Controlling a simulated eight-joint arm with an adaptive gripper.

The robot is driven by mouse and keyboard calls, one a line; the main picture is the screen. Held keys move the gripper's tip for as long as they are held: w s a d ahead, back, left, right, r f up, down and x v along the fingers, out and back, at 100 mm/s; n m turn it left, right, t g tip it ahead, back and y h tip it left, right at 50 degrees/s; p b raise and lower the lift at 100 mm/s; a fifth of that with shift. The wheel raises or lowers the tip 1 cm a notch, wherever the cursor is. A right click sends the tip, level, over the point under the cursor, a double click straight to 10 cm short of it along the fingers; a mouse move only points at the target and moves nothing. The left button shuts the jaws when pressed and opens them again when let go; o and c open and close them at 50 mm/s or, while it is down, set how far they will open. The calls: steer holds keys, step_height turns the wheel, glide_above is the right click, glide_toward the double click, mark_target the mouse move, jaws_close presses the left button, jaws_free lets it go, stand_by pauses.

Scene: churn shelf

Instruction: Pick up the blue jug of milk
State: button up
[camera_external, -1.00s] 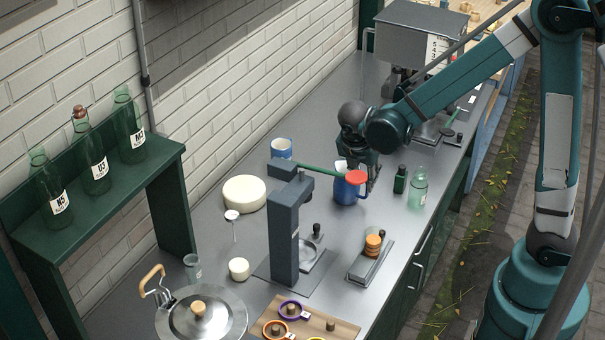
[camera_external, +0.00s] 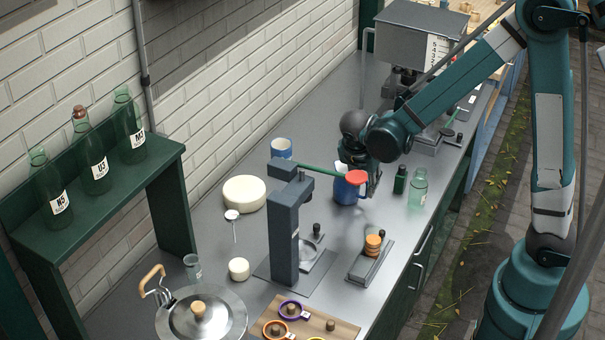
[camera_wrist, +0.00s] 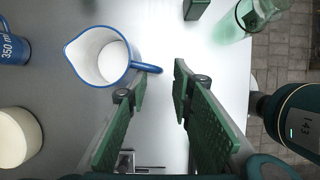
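The blue jug (camera_external: 344,193) stands on the grey counter, partly hidden by a red lever end in the external view. In the wrist view the jug (camera_wrist: 76,72) shows from above: white inside, blue outside, spout to the upper left. Its blue handle (camera_wrist: 150,68) points right, towards the gap between my fingers. My gripper (camera_wrist: 160,84) is open, its two green-padded fingers apart with the handle's end near their tips. I cannot tell whether the handle is between them. In the external view my gripper (camera_external: 374,184) is right beside the jug.
A press (camera_external: 284,235) with a green, red-ended lever stands close in front. A blue-and-white mug (camera_external: 281,148) and a pale cheese wheel (camera_external: 244,194) are to the left.

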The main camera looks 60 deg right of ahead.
steer(key=shift+x, duration=1.95)
steer(key=shift+c, duration=0.6)
jaws_close()
